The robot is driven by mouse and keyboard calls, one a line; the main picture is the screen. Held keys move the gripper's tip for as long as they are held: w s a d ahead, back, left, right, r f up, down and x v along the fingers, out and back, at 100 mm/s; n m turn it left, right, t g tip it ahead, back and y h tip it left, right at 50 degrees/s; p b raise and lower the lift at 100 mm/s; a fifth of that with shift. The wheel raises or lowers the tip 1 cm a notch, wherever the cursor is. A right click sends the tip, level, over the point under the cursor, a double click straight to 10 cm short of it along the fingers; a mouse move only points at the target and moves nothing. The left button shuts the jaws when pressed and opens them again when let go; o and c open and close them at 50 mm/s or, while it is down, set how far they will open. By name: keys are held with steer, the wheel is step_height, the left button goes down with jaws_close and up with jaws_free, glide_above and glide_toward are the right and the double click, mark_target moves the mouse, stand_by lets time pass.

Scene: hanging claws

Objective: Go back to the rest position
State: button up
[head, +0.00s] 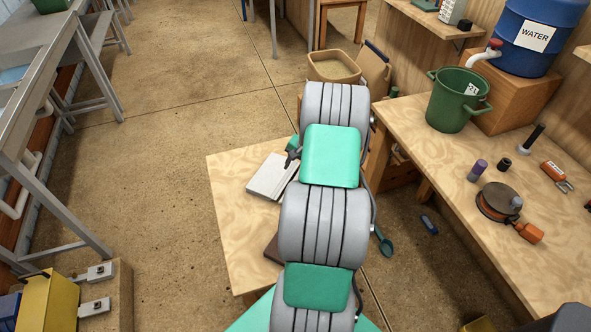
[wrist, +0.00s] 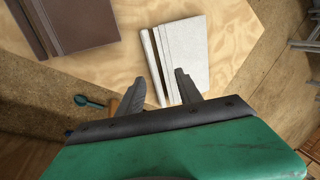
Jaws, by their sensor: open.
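My gripper (wrist: 159,76) is open in the wrist view, its two dark fingers spread apart with nothing clearly held. A white book-like block (wrist: 188,52) lies on the light wooden table (wrist: 120,70), just beyond the fingertips. Its near edge shows between the fingers; I cannot tell whether they touch it. The white block also shows in the head view (head: 267,180). There my arm hides most of the gripper; only a dark part of it shows beside the block.
A dark brown book-like object (wrist: 78,20) lies on the same table. A green spoon (head: 384,243) is on the floor to the right. A workbench (head: 450,170) with a green bucket (head: 450,105) stands right; a grey metal frame (head: 45,185) stands left. Open floor (head: 170,120) lies between.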

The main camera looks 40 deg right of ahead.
stand_by(0.3)
steer(key=s+a+f+n+g, duration=0.1)
steer(key=s+a, duration=0.1)
steer(key=s+a+f+n+y, duration=0.1)
steer(key=s+a, duration=0.1)
steer(key=s, duration=0.1)
steer(key=s+a+f+n+g, duration=0.1)
steer(key=s+f, duration=0.1)
steer(key=s, duration=0.1)
steer(key=shift+s+a+g+y, duration=0.25)
steer(key=shift+a+g+y, duration=0.05)
steer(key=shift+a, duration=0.1)
steer(key=shift+n+g+y, duration=0.3)
steer(key=shift+g, duration=0.2)
steer(key=s+a, duration=0.1)
steer(key=s, duration=0.1)
steer(key=s+a, duration=0.2)
steer(key=s+a+r+n+g+h, duration=0.15)
steer(key=s+a+r+n, duration=0.3)
steer(key=a+r, duration=1.05)
steer(key=w+a+r+n+t+h+p, duration=0.1)
steer(key=w+a+r+n+t, duration=0.1)
steer(key=a+r, duration=0.4)
steer(key=w+a+r+n+t+h, duration=0.1)
steer(key=w+a+r+n+t, duration=0.2)
steer(key=a+r, duration=0.3)
steer(key=shift+w+a+r+n+p, duration=0.15)
steer(key=shift+w+r+n+p, duration=0.25)
steer(key=shift+r+n, duration=0.4)
steer(key=shift+r, duration=0.15)
